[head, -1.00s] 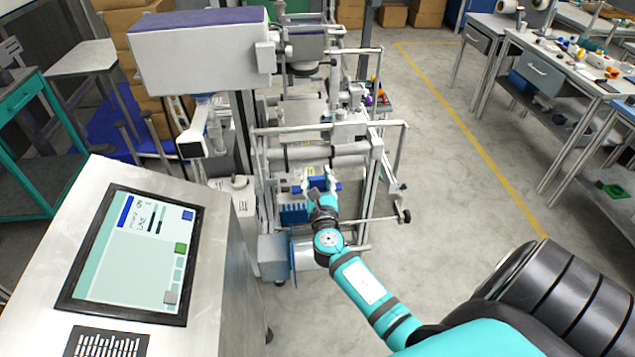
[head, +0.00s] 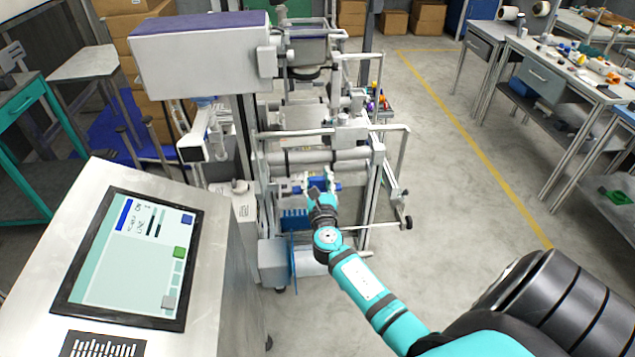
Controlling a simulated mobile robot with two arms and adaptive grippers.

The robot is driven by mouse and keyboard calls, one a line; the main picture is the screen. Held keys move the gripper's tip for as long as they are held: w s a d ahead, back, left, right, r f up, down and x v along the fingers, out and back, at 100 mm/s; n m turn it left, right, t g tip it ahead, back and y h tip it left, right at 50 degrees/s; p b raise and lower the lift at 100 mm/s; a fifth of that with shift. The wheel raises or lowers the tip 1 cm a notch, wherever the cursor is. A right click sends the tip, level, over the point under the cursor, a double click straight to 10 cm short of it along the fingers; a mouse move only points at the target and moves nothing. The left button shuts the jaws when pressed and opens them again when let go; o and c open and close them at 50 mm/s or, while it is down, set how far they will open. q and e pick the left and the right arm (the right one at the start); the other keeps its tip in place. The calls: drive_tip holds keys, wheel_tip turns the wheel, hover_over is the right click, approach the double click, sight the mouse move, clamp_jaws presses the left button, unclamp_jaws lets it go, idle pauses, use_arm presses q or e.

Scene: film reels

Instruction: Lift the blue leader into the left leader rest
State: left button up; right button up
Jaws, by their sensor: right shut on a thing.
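The blue leader (head: 328,187) is a short blue bar, level, low in the front of the machine frame below the grey rollers. My right gripper (head: 321,195) is shut on it from the near side, and its dark wrist hides part of the bar. Pale upright hooked pieces (head: 304,183) stand close to the bar's ends; I cannot tell whether these are the leader rests or whether the bar touches them. My left gripper is not in view.
A grey roller (head: 325,157) and frame posts (head: 374,195) surround the arm's reach. A blue slatted part (head: 295,221) hangs just below left. A control console (head: 135,260) stands at left. Open floor (head: 460,200) lies to the right.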

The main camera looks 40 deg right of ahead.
drive_tip(key=w+d+f+b, duration=0.2)
drive_tip(key=w+d+b, duration=0.2)
drive_tip(key=w, duration=0.3)
drive_tip(key=shift+f+b, duration=0.35)
drive_tip(key=shift+b, duration=0.1)
idle(0.9)
drive_tip(key=shift+d, duration=0.1)
idle(1.0)
